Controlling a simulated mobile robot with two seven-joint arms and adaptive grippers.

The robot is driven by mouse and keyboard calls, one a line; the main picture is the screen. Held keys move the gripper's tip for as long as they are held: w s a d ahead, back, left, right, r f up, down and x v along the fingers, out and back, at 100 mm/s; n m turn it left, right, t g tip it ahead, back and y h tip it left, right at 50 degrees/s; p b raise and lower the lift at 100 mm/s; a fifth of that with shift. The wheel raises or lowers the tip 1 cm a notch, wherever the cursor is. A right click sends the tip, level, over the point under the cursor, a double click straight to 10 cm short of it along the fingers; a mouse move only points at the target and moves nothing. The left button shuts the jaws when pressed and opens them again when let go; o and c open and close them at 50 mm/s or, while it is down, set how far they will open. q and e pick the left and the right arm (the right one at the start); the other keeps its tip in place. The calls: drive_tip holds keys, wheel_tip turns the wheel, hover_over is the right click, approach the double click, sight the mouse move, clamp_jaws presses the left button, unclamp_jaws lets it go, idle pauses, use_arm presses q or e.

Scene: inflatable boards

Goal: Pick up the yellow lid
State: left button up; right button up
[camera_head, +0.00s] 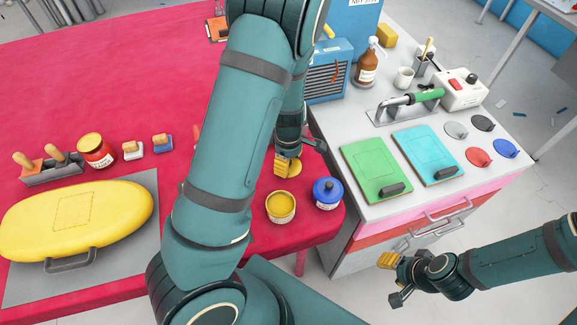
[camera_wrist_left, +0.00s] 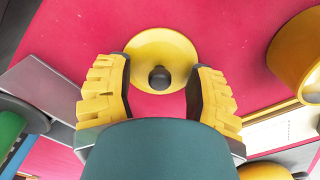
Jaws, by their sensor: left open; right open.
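My right gripper (camera_head: 392,280) is open and empty, out over the floor in front of the drawer cabinet.
The grey-topped cabinet (camera_head: 430,197) with green and cyan boards is to the right. A yellow inflatable board (camera_head: 110,235) lies at left.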

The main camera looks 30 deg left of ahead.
use_arm(q)
drive_tip(key=shift+o, duration=0.2)
clamp_jaws()
